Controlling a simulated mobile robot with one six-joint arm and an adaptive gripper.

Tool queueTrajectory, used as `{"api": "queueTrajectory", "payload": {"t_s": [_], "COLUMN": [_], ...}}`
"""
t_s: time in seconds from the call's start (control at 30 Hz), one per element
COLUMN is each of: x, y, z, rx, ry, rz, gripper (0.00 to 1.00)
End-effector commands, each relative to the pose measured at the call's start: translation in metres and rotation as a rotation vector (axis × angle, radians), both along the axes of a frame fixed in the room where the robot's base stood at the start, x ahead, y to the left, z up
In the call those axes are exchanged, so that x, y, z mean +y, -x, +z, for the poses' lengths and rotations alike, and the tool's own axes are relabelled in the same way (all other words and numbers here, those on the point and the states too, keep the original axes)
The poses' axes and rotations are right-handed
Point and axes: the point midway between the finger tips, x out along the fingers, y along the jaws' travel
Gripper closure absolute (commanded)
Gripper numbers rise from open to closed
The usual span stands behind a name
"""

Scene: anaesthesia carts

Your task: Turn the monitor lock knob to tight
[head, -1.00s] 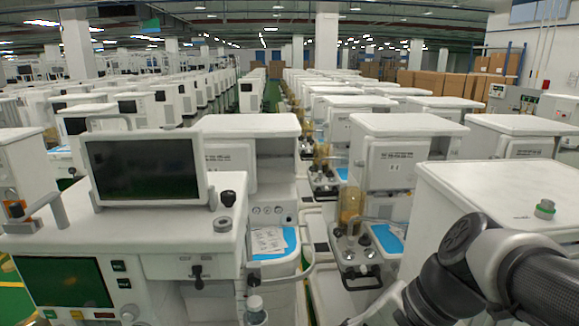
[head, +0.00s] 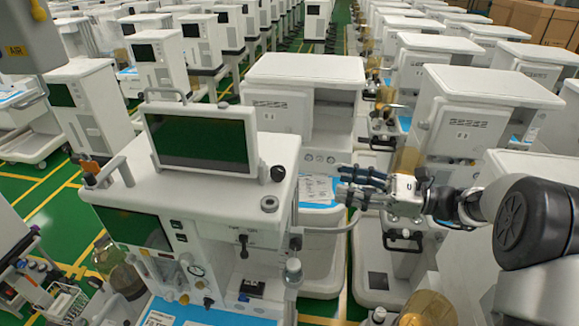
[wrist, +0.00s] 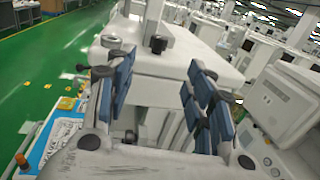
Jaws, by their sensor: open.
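A monitor (head: 203,138) with a dark screen and a handle stands on top of the nearest white cart (head: 230,195). A black knob (head: 278,173) sits beside its lower right corner, and a grey round disc (head: 269,204) lies nearer the cart's front edge. Which one is the lock knob, and how tight it is, I cannot tell. My gripper (head: 345,183) is open and empty, right of the cart and apart from both. In the wrist view the black knob (wrist: 158,45) shows between my open fingers (wrist: 160,68), farther off; the disc (wrist: 111,42) is near the left finger.
A grey arm with an orange-tipped end (head: 90,168) is left of the monitor. A black lever (head: 243,245) and a bottle (head: 293,270) are on the cart's front. Green floor (head: 35,190) is open at the left.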

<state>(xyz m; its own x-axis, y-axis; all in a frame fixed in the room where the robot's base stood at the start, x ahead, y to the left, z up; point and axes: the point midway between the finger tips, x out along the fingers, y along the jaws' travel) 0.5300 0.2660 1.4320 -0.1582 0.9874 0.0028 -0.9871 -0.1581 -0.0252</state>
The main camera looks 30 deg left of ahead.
Motion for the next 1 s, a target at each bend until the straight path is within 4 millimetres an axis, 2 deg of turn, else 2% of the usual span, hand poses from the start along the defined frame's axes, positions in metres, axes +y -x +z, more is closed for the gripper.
{"api": "queueTrajectory", "payload": {"t_s": [0.4, 0.6, 0.8, 1.0], "x": [0.092, 0.126, 0.144, 0.147], "y": [0.017, 0.022, 0.024, 0.024], "z": [0.001, 0.001, 0.001, 0.000], "rx": [-0.001, -0.002, -0.002, -0.002], "ry": [0.002, 0.002, 0.002, 0.002], "rz": [0.006, 0.003, 0.001, 0.001], "gripper": [0.51, 0.51, 0.51, 0.51]}}
